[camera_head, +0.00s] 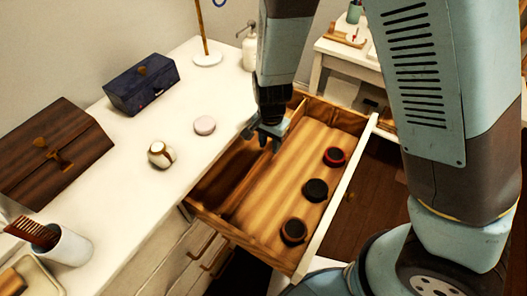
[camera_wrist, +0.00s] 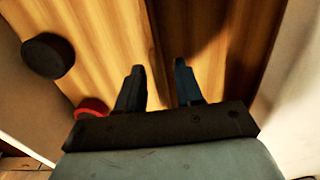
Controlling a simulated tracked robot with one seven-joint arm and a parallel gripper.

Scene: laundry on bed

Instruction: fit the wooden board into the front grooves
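The open wooden drawer (camera_head: 318,238) has a lengthwise wooden board (camera_head: 251,187) standing in it, with a narrow shaded compartment on its left and a wider one on its right. My gripper (camera_head: 269,143) is over the far part of the drawer, close to the board's line. In the wrist view my gripper (camera_wrist: 160,80) has its two fingers apart, with a gap between them. The board's edge (camera_wrist: 154,45) seems to run into that gap, and no grip on it shows. The front grooves cannot be made out.
The wide compartment holds a red-topped round tin (camera_head: 334,156) and two black ones (camera_head: 315,190) (camera_head: 293,232). The white dresser top carries a pale disc (camera_head: 205,125), a small jar (camera_head: 160,154), a blue box (camera_head: 142,86) and a brown box (camera_head: 50,155).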

